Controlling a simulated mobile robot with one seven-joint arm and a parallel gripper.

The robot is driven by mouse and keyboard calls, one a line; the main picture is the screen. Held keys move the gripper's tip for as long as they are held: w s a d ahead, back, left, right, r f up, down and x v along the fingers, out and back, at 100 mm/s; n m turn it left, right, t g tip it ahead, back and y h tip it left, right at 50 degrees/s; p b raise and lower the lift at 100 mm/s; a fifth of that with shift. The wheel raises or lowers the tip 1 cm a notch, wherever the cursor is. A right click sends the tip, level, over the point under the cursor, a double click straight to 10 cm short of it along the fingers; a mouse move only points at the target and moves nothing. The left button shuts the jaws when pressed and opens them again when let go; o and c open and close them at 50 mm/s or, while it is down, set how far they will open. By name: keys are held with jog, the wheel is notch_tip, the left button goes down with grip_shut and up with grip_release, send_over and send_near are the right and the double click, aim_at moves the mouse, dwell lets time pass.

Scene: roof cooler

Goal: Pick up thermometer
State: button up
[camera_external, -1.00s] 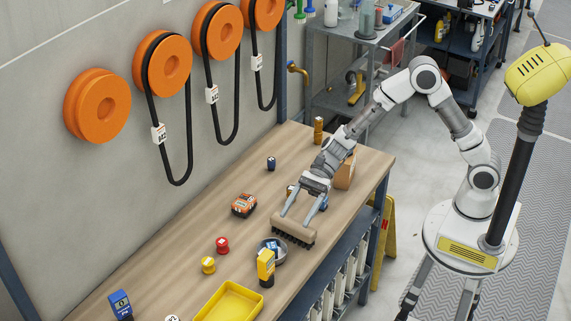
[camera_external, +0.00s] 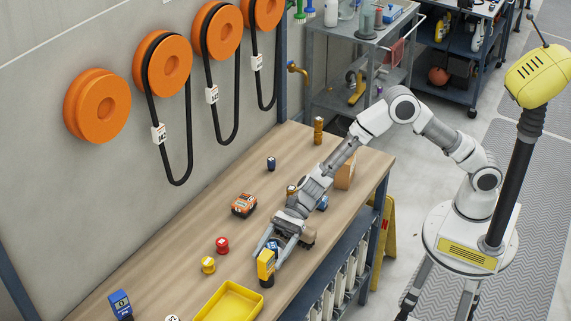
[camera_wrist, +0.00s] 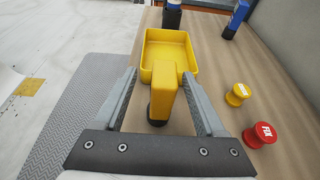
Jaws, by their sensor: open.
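A yellow upright device with a dark base, which looks like the thermometer (camera_external: 266,268), stands on the workbench near its front edge. In the wrist view the yellow device (camera_wrist: 163,95) stands between the two fingers of my gripper (camera_wrist: 160,78), with a gap on either side. In the outside view my gripper (camera_external: 270,252) is low over the bench, right at the device. The fingers are open and hold nothing. The device's face is turned away from the wrist camera.
A yellow tray (camera_external: 228,305) lies just beyond the device. Red (camera_external: 222,245) and yellow (camera_external: 208,265) spools stand to the left. An orange box-like device (camera_external: 244,205) sits behind. A brown brush (camera_external: 309,237) is partly hidden by my gripper. A blue device (camera_external: 120,305) stands at the far left.

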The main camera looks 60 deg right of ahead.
aim_at(261, 266)
jog(key=x, duration=0.4)
jog(key=shift+w+a+f, duration=0.15)
jog(key=shift+w+a, duration=0.1)
grip_shut()
